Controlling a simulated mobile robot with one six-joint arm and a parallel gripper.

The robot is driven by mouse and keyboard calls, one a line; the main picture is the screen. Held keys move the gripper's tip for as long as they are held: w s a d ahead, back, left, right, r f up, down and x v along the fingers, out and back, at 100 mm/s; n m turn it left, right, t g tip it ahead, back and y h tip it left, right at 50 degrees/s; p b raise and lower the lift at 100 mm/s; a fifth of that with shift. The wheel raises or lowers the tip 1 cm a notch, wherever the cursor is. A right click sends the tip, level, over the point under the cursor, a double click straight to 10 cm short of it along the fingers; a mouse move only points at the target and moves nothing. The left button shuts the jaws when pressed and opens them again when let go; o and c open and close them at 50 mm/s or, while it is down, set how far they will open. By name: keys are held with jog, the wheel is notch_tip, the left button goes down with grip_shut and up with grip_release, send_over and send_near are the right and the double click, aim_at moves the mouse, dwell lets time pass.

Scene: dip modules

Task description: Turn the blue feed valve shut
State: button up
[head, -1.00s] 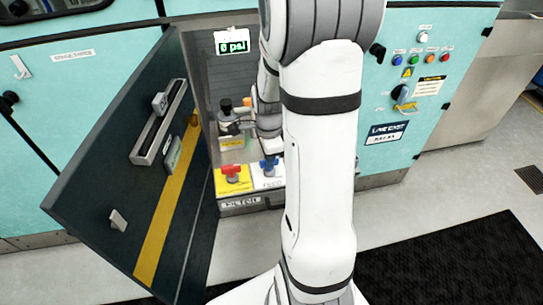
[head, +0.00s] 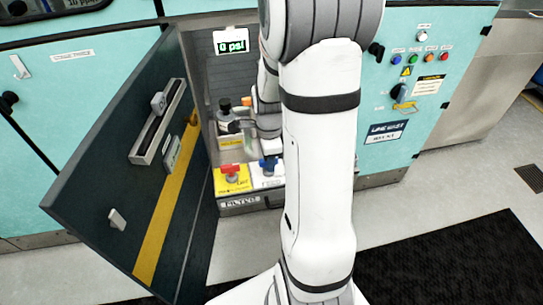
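The blue feed valve (head: 268,164) stands on a white label plate at the bottom of the open cabinet, right of the red valve (head: 231,170) on its yellow plate. My arm comes down in front of the cabinet and covers its right part. My gripper (head: 269,148) is at the blue valve, close above or behind its handle. Its fingers are mostly hidden and too small to tell open from shut, or whether they touch the handle. The blue handle is only partly visible, so its exact angle is unclear.
A green display (head: 232,47) at the cabinet top reads 0 psi. The dark cabinet door (head: 130,170) hangs open at the left. A dark bottle-like part (head: 225,112) stands inside behind the valves. A button panel (head: 420,65) is at the right. A black mat (head: 440,265) lies on the floor.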

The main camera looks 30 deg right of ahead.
jog(key=shift+o, duration=0.3)
jog(key=shift+w+r, duration=0.1)
jog(key=shift+w, duration=0.05)
jog(key=shift+r, duration=0.2)
notch_tip(320, 180, up, 7)
jog(key=shift+r+p, duration=0.15)
jog(key=shift+p, duration=0.45)
jog(key=s+a+r+n+t+p, duration=0.1)
jog(key=s+a+r+n+p, duration=0.3)
jog(key=r+n, duration=0.4)
jog(key=s+a+r+n+t+p, duration=0.1)
jog(key=s+a+r+n+p, duration=0.3)
jog(key=n, duration=0.9)
jog(key=s+a+r, duration=0.3)
jog(key=s+r, duration=0.1)
jog(key=r, duration=0.1)
jog(key=shift+a+r+t, duration=0.25)
jog(key=shift+t, duration=0.05)
jog(key=shift+d, duration=0.1)
